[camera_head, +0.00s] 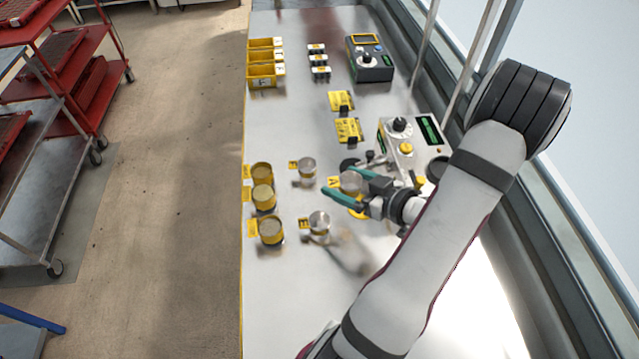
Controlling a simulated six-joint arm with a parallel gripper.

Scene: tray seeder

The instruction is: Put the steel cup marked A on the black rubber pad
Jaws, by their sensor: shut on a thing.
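A steel cup (351,183) stands between the teal fingers of my gripper (339,180), which is shut on it. A yellow tag (334,182) sits at the cup's left side; its letter is too small to read surely. I cannot tell whether the cup touches the bench or is lifted. A dark round patch (348,164) shows just behind the cup, and a dark round opening or disc (437,168) lies to the right, partly hidden by my arm. I cannot tell which, if either, is the black rubber pad.
Two other steel cups (307,168) (319,223) with yellow tags stand nearby. Yellow-sided cups (262,198) line the bench's left edge. A control box (412,140) with knob and screen stands behind my gripper. Yellow bins (264,65) stand far left.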

